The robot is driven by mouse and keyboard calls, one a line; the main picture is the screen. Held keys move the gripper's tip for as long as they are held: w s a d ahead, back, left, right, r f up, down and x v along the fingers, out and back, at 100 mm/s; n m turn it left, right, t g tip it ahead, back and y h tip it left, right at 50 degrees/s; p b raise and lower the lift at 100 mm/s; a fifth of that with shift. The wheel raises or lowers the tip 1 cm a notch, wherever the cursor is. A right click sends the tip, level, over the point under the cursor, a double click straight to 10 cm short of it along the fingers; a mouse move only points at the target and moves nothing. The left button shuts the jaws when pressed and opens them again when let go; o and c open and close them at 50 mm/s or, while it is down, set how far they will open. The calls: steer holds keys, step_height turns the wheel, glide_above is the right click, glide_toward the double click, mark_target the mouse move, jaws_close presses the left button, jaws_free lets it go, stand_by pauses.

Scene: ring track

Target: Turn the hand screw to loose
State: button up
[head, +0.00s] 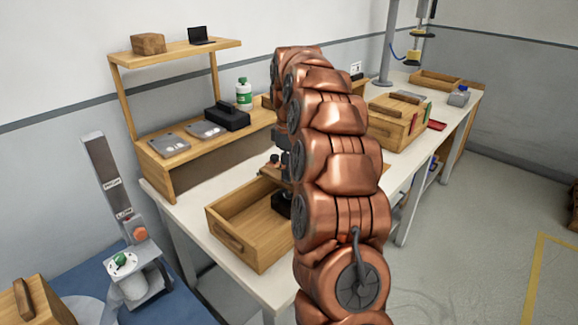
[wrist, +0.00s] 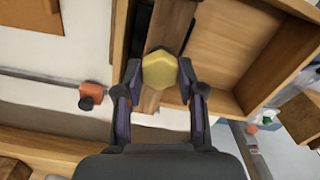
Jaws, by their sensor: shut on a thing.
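The hand screw shows in the wrist view as a yellow, many-sided knob (wrist: 160,70) above a brown wooden strip. My gripper (wrist: 159,78) has one dark finger on each side of the knob and is shut on it. The knob's underside and any thread are hidden. In the head view, my copper arm reaches over the bench and hides most of the gripper and the hand screw. Whether the screw is tight or loose cannot be seen.
An open wooden tray (head: 222,221) stands on the white bench beside my arm. A wooden shelf unit (head: 158,189) with grey plates and a black case (head: 228,118) is behind it. A wooden box (head: 397,134) stands farther right.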

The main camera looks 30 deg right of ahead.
steer(key=n+p, duration=0.1)
steer(key=n, duration=0.4)
steer(key=shift+r+p, duration=0.15)
steer(key=shift+p, duration=0.2)
steer(key=shift+n+p, duration=0.65)
steer(key=shift+n, duration=1.75)
steer(key=o, duration=1.1)
steer(key=shift+o, duration=0.2)
step_height(320, 180, up, 12)
